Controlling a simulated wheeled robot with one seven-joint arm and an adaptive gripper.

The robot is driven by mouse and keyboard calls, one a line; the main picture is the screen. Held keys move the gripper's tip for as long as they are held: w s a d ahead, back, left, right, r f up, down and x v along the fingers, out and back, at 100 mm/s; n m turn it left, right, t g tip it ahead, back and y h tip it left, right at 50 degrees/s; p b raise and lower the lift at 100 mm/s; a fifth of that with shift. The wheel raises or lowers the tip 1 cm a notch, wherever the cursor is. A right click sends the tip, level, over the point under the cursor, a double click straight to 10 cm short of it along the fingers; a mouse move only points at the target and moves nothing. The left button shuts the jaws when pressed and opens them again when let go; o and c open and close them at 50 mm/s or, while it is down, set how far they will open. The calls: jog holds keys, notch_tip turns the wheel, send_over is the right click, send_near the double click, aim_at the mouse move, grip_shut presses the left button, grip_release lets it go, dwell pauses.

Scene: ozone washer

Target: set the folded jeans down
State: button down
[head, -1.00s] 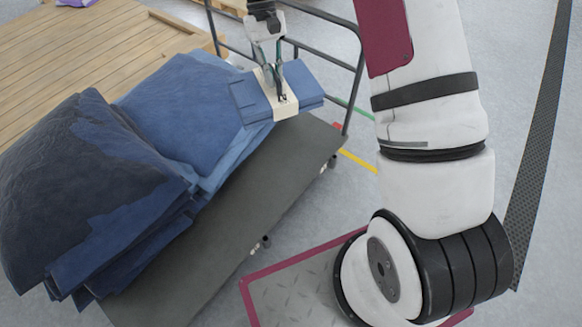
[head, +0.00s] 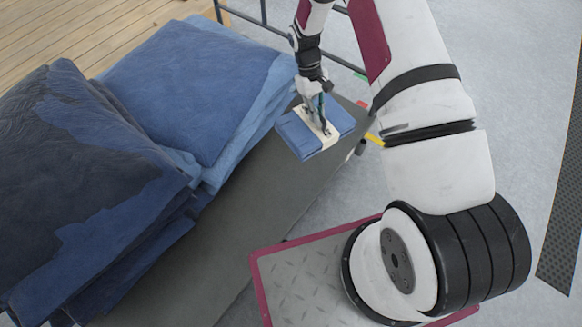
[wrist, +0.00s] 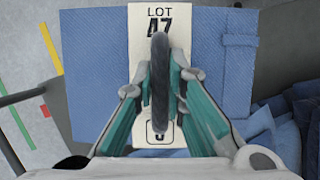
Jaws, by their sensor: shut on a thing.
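The folded jeans (head: 296,133) are a small blue bundle with a cream paper band. In the wrist view the jeans (wrist: 90,70) fill the middle, and the band (wrist: 143,20) reads "LOT 47". My gripper (head: 325,127) points down and is shut on the jeans at the band; its fingers also show in the wrist view (wrist: 160,75). The bundle is over the far part of the dark grey cart deck (head: 265,195), right of the denim stacks. I cannot tell whether its underside touches the deck.
A tall blue denim stack (head: 195,85) and a darker stack (head: 75,150) cover the left of the deck. A dark rail (head: 262,14) stands at the cart's far end. The near-right strip of deck is bare. Wooden slats (head: 90,30) lie behind.

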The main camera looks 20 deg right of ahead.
jog(key=s+d+f+n+h+b, duration=0.1)
jog(key=s+d+f+n+b, duration=0.15)
jog(key=f+b, duration=0.8)
jog(key=s+d+f+n+h+b, duration=0.1)
jog(key=d+f+b, duration=0.2)
jog(key=f, duration=1.4)
jog(key=shift+y, duration=0.3)
jog(key=shift+w+a+f+b, duration=1)
jog(key=shift+w+a, duration=0.45)
jog(key=shift+a, duration=0.8)
jog(key=shift+w+a+f+b, duration=0.8)
jog(key=shift+w+a+b, duration=0.55)
jog(key=shift+a, duration=0.95)
jog(key=shift+w+a+f+b, duration=0.9)
jog(key=shift+w+a, duration=0.7)
jog(key=shift+a, duration=0.65)
jog(key=shift+f, duration=0.1)
jog(key=c, duration=1.9)
grip_release()
jog(key=shift+f, duration=0.1)
jog(key=shift+c, duration=0.2)
jog(key=o, duration=0.3)
